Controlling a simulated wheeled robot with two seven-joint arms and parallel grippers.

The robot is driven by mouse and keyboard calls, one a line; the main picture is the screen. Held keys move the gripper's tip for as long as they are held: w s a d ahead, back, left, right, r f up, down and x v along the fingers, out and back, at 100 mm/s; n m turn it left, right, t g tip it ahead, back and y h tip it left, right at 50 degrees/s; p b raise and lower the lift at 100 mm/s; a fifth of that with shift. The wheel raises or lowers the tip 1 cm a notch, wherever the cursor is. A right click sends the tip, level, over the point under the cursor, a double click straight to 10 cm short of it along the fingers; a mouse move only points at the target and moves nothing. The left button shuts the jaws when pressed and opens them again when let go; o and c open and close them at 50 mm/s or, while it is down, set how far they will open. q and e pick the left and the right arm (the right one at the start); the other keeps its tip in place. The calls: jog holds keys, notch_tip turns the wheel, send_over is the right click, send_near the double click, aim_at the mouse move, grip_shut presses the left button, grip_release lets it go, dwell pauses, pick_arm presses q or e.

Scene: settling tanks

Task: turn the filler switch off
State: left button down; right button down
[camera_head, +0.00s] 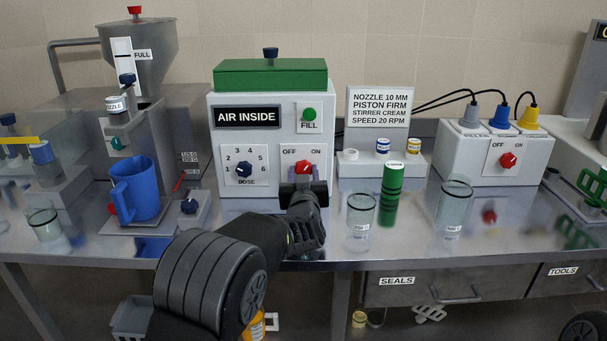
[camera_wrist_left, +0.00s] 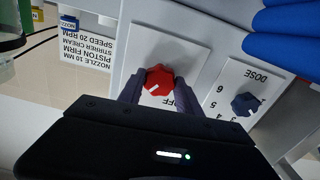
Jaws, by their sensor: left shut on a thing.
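The filler (camera_head: 226,178) is a white box with a green lid, marked AIR INSIDE. Its red switch knob (camera_head: 304,167) sits on a white plate between OFF and ON. My left gripper (camera_head: 303,186) reaches up to the plate from below and covers part of it. In the left wrist view, upside down, the fingers (camera_wrist_left: 157,88) are shut on the red knob (camera_wrist_left: 159,77). The knob's white mark points down and left there, away from the word OFF (camera_wrist_left: 184,98). The word ON is hidden in that view. My right gripper is not in view.
A blue dose knob (camera_head: 244,169) is left of the switch, and a blue jug (camera_head: 136,190) stands further left. A green cylinder (camera_head: 391,195) and a glass (camera_head: 360,212) stand right of my left gripper. A second white box (camera_head: 470,158) has its own red knob.

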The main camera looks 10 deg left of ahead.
pick_arm(q)
jog(key=n+b, duration=0.2)
jog(key=b, duration=0.1)
jog(key=shift+f+n, duration=0.2)
jog(key=shift+n, duration=0.1)
jog(key=n+b, duration=0.6)
jog(key=n, duration=0.1)
jog(key=shift+n+b, duration=0.3)
jog(key=shift+n, duration=0.1)
jog(key=shift+r+n+b, duration=0.2)
jog(key=shift+n+b, duration=0.9)
jog(key=shift+n, duration=0.7)
jog(key=c, duration=0.8)
grip_release()
